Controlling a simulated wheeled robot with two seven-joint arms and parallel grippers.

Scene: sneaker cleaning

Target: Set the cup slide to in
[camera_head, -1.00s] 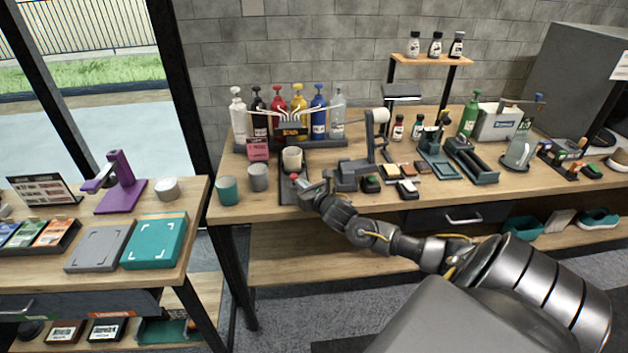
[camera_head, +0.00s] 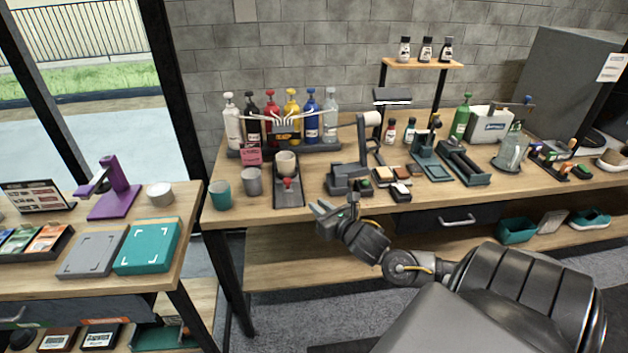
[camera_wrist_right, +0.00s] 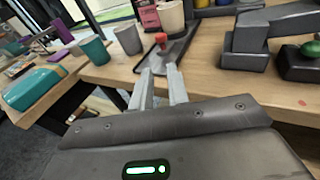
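The cup slide (camera_head: 290,200) is a dark narrow tray with a red knob (camera_head: 287,183), in front of the pump bottles. A cream cup (camera_head: 285,162) stands upright on it, behind the knob. The slide (camera_wrist_right: 152,61), red knob (camera_wrist_right: 161,39) and cup (camera_wrist_right: 170,18) also show in the wrist view. My right gripper (camera_head: 323,206) is just off the table's front edge, to the right of and nearer than the knob, not touching it. In the wrist view its two fingers (camera_wrist_right: 160,71) are apart with nothing between them. My left gripper is out of view.
A teal cup (camera_head: 220,195) and a grey cup (camera_head: 252,181) stand left of the slide. A dark device (camera_head: 347,178) and several small blocks stand to its right. Pump bottles with spouts (camera_head: 290,116) stand behind.

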